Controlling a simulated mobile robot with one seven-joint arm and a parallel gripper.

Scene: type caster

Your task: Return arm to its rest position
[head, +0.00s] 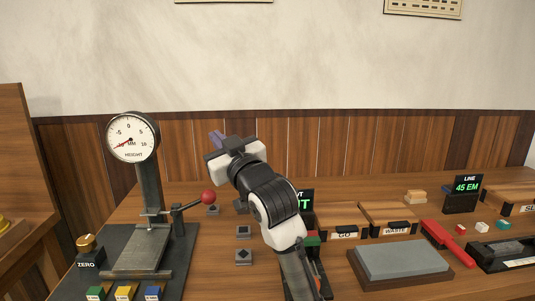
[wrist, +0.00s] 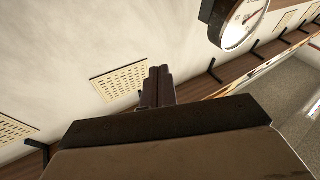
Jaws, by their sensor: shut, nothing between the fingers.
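My arm rises from the bottom middle of the head view, bent, with my gripper (head: 217,139) raised above the bench and pointing up and left. In the wrist view the two dark fingers of my gripper (wrist: 157,82) are pressed together with nothing between them. They point toward the pale wall and touch nothing that I can see.
A height gauge (head: 132,138) with a round dial stands just left of my gripper; its lever ends in a red ball (head: 208,197). The wooden bench (head: 330,270) holds a grey stone block (head: 402,260), a red-handled brush (head: 445,240) and GO and WASTE boxes (head: 388,218). The air above is clear.

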